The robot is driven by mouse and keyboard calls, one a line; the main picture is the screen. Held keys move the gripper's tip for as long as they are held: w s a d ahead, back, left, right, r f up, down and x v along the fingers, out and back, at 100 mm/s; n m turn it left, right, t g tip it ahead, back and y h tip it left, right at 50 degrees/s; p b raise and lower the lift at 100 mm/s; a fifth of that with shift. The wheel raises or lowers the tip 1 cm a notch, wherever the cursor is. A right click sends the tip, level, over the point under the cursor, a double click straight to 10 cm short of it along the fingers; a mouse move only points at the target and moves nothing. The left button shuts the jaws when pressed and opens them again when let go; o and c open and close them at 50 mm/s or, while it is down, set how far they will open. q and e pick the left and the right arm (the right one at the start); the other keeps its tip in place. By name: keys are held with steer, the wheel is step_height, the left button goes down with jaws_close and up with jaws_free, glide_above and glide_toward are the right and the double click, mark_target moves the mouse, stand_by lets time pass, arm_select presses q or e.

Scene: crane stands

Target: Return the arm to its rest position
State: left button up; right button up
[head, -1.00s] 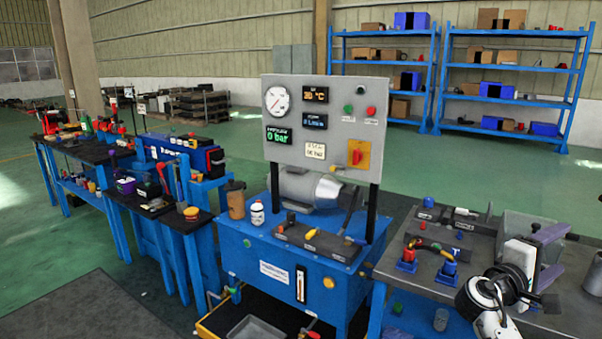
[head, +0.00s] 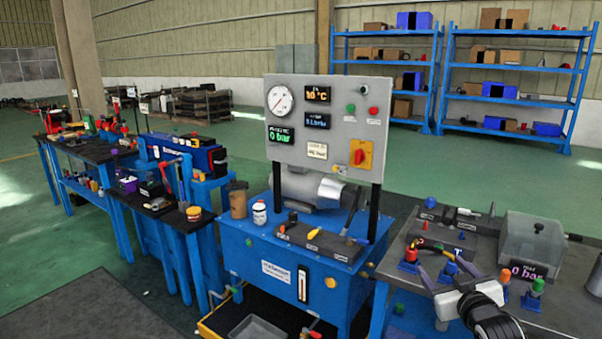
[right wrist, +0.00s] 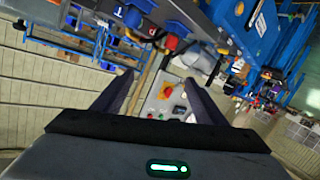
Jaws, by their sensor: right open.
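My right gripper (head: 438,263) is over the grey-topped bench at the right of the head view, fingers apart and nothing between them. Its dark fingers reach toward the red and blue fittings. In the right wrist view the fingers (right wrist: 159,78) are spread, with the grey gauge panel (right wrist: 167,101) seen beyond the gap. The left gripper and arm are not in view.
Beside my right gripper are a red fitting (head: 410,254), a blue fitting (head: 449,271) and a clear-lidded box (head: 533,243). The blue test stand (head: 280,254) with its gauge panel (head: 328,125) stands left. Green floor (head: 60,225) lies open.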

steer(key=s+a+f+g+y, duration=0.1)
steer(key=s+a+f, duration=0.2)
steer(key=s+f, duration=0.3)
steer(key=s+a+f+g, duration=0.1)
steer(key=s+a+f, duration=0.25)
steer(key=f, duration=0.35)
steer(key=s+a+f+g, duration=0.1)
steer(key=s+a+f, duration=0.2)
steer(key=s, duration=0.7)
steer(key=s+a+f+g+y, duration=0.1)
steer(key=s+a+f, duration=0.3)
steer(key=s, duration=0.7)
steer(key=s+a+f+g+y, duration=0.1)
steer(key=s+a+f+g, duration=0.2)
steer(key=s+f, duration=0.4)
steer(key=s+a, duration=0.1)
steer(key=s, duration=0.2)
steer(key=shift+s+f, duration=0.25)
steer(key=shift+s, duration=0.15)
